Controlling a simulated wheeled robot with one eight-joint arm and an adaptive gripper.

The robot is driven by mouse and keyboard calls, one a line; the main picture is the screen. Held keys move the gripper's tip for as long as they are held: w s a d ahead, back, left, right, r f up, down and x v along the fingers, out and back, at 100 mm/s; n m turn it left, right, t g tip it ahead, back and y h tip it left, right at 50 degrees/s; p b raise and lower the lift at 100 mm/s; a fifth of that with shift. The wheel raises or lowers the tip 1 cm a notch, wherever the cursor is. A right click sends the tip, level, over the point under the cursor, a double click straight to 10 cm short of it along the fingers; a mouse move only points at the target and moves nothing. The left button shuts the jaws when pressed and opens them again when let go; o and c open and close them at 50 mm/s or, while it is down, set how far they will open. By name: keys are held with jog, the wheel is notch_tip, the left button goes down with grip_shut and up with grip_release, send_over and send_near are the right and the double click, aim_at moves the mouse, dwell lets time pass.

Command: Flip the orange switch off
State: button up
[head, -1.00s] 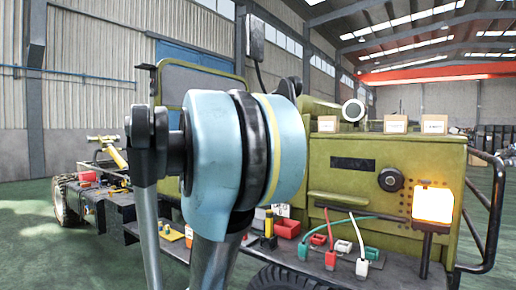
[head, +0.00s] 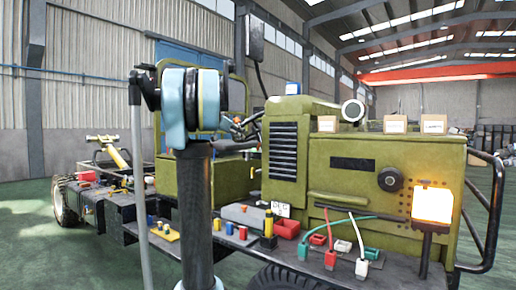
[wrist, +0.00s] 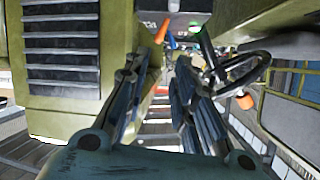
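In the wrist view, a small orange piece (wrist: 161,31), which looks like the orange switch, sticks out at a tilt below a dark panel (wrist: 172,20) with white lettering. My gripper (wrist: 163,66) points toward that panel. Its two fingers are spread with an empty gap between them. The orange piece shows just past the left fingertip, and I cannot tell whether they touch. A small green piece (wrist: 195,28) is to its right on the panel. In the head view my arm hides part of the cab, and I cannot make out the switch or my gripper there.
A dark steering wheel (wrist: 240,72) is close right of my fingers in the wrist view. A louvred olive hood (wrist: 62,45) is at left.

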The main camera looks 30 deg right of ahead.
aim_at(259, 144)
jog(key=x, duration=1.6)
jog(key=shift+d+f, duration=0.2)
jog(key=shift+d, duration=0.05)
jog(key=shift+w, duration=0.1)
